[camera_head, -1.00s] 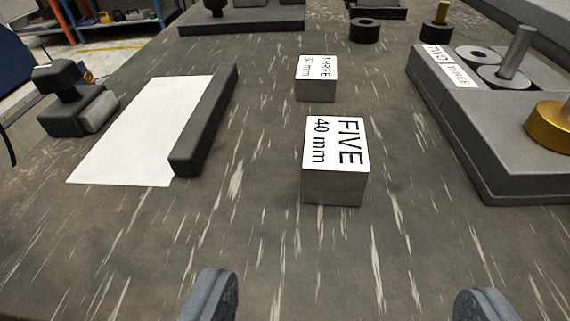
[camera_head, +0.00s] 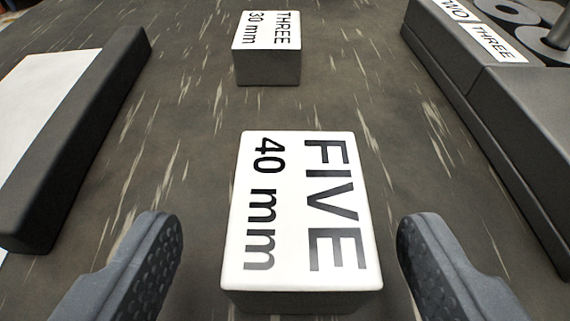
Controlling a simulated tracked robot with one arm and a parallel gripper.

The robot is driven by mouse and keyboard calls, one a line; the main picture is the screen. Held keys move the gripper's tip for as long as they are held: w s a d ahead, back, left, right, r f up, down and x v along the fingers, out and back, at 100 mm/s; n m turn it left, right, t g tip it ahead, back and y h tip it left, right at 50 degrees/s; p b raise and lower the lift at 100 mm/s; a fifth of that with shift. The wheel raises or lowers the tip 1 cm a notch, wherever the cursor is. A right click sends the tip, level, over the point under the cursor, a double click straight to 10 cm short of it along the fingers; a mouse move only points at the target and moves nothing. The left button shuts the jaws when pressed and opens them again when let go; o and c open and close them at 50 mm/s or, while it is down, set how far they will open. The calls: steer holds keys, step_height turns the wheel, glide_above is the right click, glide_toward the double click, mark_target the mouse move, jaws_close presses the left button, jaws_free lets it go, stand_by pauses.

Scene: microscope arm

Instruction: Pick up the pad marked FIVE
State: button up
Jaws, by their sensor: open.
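The pad marked FIVE, 40 mm (camera_head: 300,215), is a grey block with a white labelled top. It sits on the dark streaked table in the lower middle of the view. My gripper (camera_head: 290,255) is open, with one dark finger left of the pad and the other right of it. There are gaps between both fingers and the pad, the right one narrower. The fingers do not appear to touch it.
A smaller pad marked THREE, 30 mm (camera_head: 268,48), stands behind the FIVE pad. A long dark bar (camera_head: 80,140) beside a white sheet (camera_head: 30,95) lies at left. A grey stand labelled TWO and THREE (camera_head: 500,110) is at right.

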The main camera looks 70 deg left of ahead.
steer(key=shift+w+a+f, duration=0.25)
steer(key=shift+a, duration=0.2)
jaws_close()
steer(key=shift+r, duration=0.2)
